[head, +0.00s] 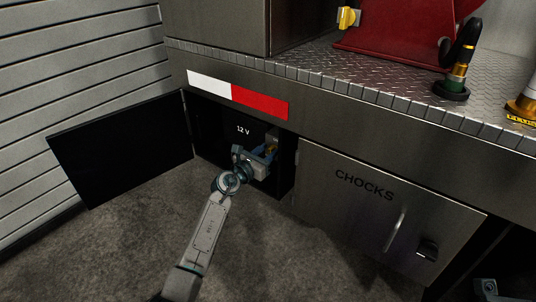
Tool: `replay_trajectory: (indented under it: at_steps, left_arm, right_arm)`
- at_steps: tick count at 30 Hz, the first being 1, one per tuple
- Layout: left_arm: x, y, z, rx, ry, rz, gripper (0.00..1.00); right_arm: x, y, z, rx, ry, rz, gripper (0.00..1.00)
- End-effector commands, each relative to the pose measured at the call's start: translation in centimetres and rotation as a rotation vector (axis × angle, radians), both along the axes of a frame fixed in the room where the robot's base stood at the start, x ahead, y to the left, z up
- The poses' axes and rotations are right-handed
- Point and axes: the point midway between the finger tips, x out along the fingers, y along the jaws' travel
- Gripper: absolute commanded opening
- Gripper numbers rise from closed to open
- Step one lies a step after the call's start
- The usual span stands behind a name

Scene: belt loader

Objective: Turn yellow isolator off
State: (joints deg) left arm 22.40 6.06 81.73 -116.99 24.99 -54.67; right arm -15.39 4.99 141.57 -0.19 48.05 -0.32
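The yellow isolator (271,148) is a small patch of yellow inside the open dark compartment marked 12 V. My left gripper (267,153) reaches into this compartment from below, its fingers at the yellow part and covering most of it. I cannot tell whether the fingers are closed on it or only around it, and the switch's angle is hidden. A grey and teal piece of my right arm (487,290) shows at the bottom right corner; its fingers cannot be made out.
The compartment's black door (120,160) stands open to the left. A closed CHOCKS door (375,215) with a handle is on the right. Above is a tread-plate deck (330,80) with a red housing (400,35), a yellow knob (348,18) and a black-handled lever (460,60).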

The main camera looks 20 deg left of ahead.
Motion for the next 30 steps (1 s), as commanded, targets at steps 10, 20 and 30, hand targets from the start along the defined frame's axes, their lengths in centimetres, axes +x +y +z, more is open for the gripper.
replay_trajectory:
  at_steps: [10, 20, 30]
  left_arm:
    - [0.6, -0.2, 0.0, -0.001, 0.000, 0.000, 0.35]
    - [0.5, -0.2, 0.0, -0.001, 0.000, 0.000, 0.00]
    - [0.6, -0.1, 0.2, -0.069, 0.028, -0.001, 0.00]
  right_arm:
    - [-0.1, 0.0, 0.0, 0.001, -0.003, 0.000, 0.00]
    - [0.0, 0.0, 0.0, 0.002, -0.004, 0.000, 0.00]
    - [0.1, 0.0, 0.9, 0.002, 0.000, 0.000, 0.00]
